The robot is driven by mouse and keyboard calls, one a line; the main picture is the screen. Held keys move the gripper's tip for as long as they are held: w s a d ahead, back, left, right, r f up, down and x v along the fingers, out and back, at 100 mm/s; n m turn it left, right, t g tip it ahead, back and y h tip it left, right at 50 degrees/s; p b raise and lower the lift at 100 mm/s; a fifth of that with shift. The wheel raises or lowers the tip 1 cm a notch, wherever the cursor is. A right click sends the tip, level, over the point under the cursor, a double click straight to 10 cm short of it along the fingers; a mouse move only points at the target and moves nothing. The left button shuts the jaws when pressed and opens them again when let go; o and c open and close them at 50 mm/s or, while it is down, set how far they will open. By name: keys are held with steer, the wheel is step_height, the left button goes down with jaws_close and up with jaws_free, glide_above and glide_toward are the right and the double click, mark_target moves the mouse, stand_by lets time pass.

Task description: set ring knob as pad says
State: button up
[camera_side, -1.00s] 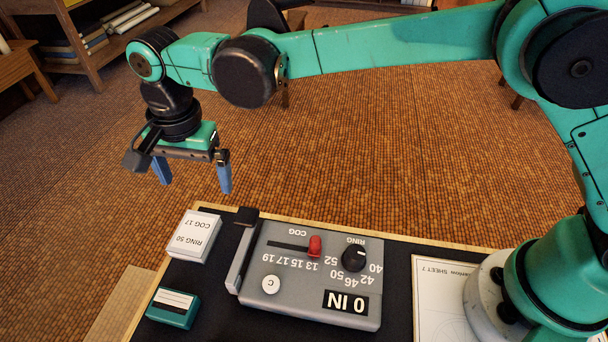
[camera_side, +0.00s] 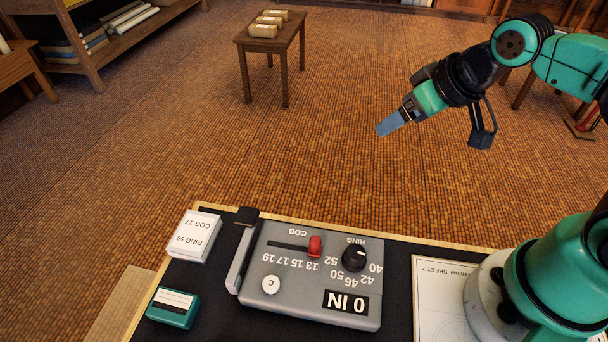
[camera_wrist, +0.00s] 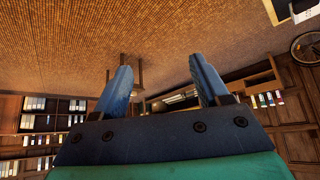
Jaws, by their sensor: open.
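The grey device (camera_side: 312,303) lies on the dark board and is seen upside down in the side view. Its black ring knob (camera_side: 354,258) sits among the numbers 40, 42, 46, 50 and 52; which one its mark meets is too small to tell. A red cog slider (camera_side: 315,246) stands at the 13 end of its slot. The white pad (camera_side: 194,237) reads "RING 50, COG 17". My gripper (camera_side: 385,128) is in the air beyond the board, far from the knob. Its blue fingers are apart and empty in the wrist view (camera_wrist: 163,85).
A round button marked C (camera_side: 271,284) is on the device, with a grey bar (camera_side: 242,258) at its left side. A teal box (camera_side: 173,308) is front left. A drawing sheet (camera_side: 437,290) lies right, near my base. A small table (camera_side: 270,42) with packages stands behind.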

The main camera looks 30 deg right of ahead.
steer(key=s+a+f+n+g+y, duration=0.1)
steer(key=s+a+f+n+g, duration=0.25)
steer(key=a+n, duration=0.5)
steer(key=n+g+h, duration=0.1)
steer(key=n+g, duration=0.2)
steer(key=n, duration=0.2)
glide_above(357, 252)
steer(key=shift+f+m, duration=0.25)
steer(key=shift+f, duration=3.15)
jaws_close()
